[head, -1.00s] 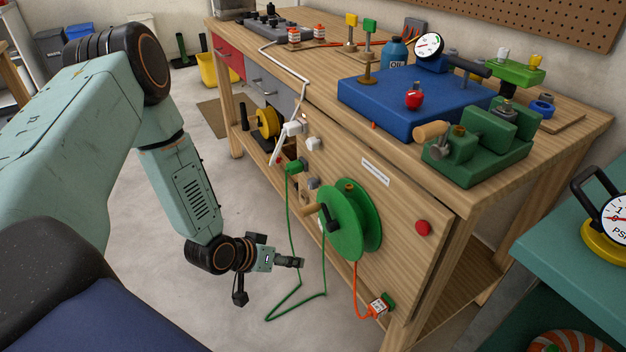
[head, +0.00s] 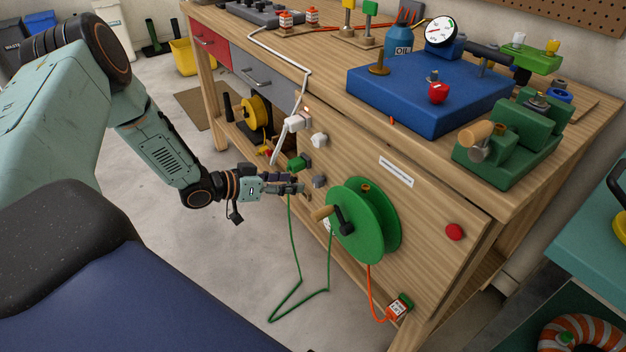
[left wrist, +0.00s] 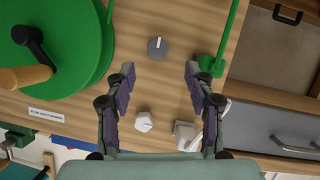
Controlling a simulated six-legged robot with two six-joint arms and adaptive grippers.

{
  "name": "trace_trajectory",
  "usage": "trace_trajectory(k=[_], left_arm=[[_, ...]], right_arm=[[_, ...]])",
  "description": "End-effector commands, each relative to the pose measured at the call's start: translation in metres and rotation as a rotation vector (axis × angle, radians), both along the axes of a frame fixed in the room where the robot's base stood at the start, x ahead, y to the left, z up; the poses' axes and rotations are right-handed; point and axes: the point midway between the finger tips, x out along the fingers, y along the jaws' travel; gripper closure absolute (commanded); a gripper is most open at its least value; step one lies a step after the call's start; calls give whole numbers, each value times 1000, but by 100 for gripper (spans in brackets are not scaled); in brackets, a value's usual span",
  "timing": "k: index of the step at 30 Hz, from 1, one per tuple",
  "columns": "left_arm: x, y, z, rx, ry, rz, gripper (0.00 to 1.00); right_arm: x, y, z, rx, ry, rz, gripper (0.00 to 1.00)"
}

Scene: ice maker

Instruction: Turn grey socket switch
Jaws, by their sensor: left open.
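The grey socket switch (head: 319,181) is a small knob on the wooden front panel of the bench, beside the green plug (head: 298,163). In the left wrist view the grey switch (left wrist: 157,47) has a light mark and sits just past the fingertips, between their lines. My left gripper (head: 302,188) is at the panel, close to the grey switch. In the left wrist view its two fingers (left wrist: 160,72) are apart with nothing between the tips. Whether a finger touches the switch cannot be told. My right gripper is not in view.
A white switch (head: 319,140) and a white plug (head: 295,122) sit above on the panel. A green cable reel (head: 377,222) with a wooden handle juts out to the right. A green cable (head: 290,240) hangs below my gripper. A red button (head: 454,232) is farther right.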

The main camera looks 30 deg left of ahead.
Motion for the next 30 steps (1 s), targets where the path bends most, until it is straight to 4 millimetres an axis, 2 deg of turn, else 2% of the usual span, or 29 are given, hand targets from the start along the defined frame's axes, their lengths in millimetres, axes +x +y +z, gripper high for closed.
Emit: trace_trajectory(k=[5,12,18,30], left_arm=[[11,-8,-9,-5,3,4,46],[39,-25,-23,-3,3,3,46],[57,-32,-29,-4,3,3,46],[63,-33,-29,-6,4,4,47]], right_arm=[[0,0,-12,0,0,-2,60],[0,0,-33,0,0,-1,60],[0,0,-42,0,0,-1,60],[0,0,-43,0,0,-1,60]])
